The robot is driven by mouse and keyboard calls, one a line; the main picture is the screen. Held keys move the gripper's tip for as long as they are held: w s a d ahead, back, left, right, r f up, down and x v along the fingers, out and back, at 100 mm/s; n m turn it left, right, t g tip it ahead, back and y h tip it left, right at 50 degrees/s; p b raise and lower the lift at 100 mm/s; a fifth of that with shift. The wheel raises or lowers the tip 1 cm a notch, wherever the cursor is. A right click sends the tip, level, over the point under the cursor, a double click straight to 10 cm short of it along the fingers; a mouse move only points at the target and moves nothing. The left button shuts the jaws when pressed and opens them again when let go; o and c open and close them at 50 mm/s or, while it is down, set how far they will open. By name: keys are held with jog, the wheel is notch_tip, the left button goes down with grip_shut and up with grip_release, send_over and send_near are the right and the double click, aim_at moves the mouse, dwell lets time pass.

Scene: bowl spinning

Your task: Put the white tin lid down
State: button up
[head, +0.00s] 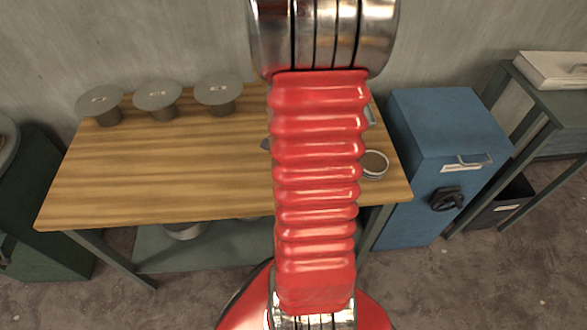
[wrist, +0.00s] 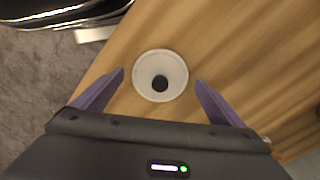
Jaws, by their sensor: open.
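The white tin lid (wrist: 146,66), round with a dark knob at its middle, shows in the wrist view over the wooden tabletop. It appears to lie flat on the wood near the table's edge. My gripper (wrist: 159,77) is open, with one purple finger on each side of the lid and a visible gap to each. I cannot tell the height of the fingers above the wood. In the head view my red arm hides the gripper, and I cannot make out the lid there.
The wooden table (head: 150,190) holds several grey spools (head: 158,96) at the back left. A round white-rimmed dish with brown inside (head: 374,164) stands at the right. A blue cabinet (head: 445,125) stands beside the table's right end. The table's left front is clear.

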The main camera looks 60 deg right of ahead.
notch_tip(320, 180, up, 12)
jog(key=shift+f, duration=0.15)
dwell(0.4)
dwell(0.6)
jog(key=w+a+r+n+t, duration=0.1)
jog(key=a+r+n+t, duration=0.1)
jog(key=a+r+n, duration=0.2)
jog(key=a+r+n+t, duration=0.1)
jog(key=a+r+n, duration=0.3)
jog(key=a+n, duration=0.6)
jog(key=w+a+r+n+t, duration=0.1)
jog(key=a+r+n, duration=0.3)
jog(key=a, duration=1.2)
jog(key=n+t, duration=0.1)
jog(key=n, duration=0.2)
jog(key=shift+w+a+r+t, duration=0.15)
jog(key=shift+w+r+t, duration=0.1)
jog(key=shift+w+t, duration=0.1)
